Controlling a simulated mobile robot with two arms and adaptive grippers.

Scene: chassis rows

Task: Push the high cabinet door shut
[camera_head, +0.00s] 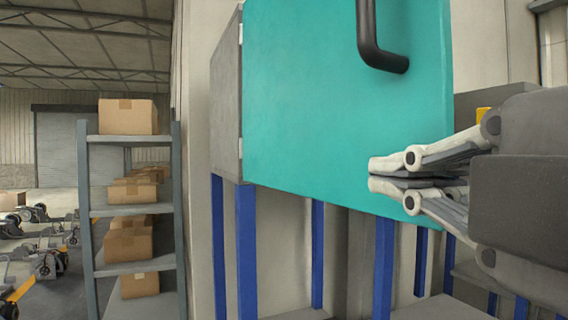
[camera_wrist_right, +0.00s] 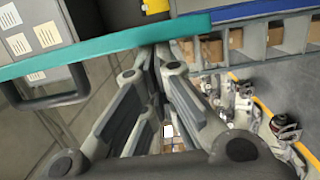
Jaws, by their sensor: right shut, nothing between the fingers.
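The high cabinet door (camera_head: 320,100) is a teal panel with a dark bar handle (camera_head: 382,50) in its upper right part. Its hinges are on the left, beside the grey cabinet side (camera_head: 227,100). How far the door stands ajar is hard to tell. My right gripper (camera_head: 375,175) comes in from the right, shut and empty, its tips in front of the door's lower right part. Whether they touch it is unclear. In the right wrist view, the door (camera_wrist_right: 110,48) is a teal band just beyond the fingertips (camera_wrist_right: 158,55), with the handle (camera_wrist_right: 45,100) at left. My left gripper is not in view.
Blue legs (camera_head: 246,250) stand under the cabinet. A grey shelf rack (camera_head: 86,200) with cardboard boxes (camera_head: 128,117) stands at left. A grey body (camera_head: 495,97) with a yellow item (camera_head: 483,113) shows behind the door's right edge.

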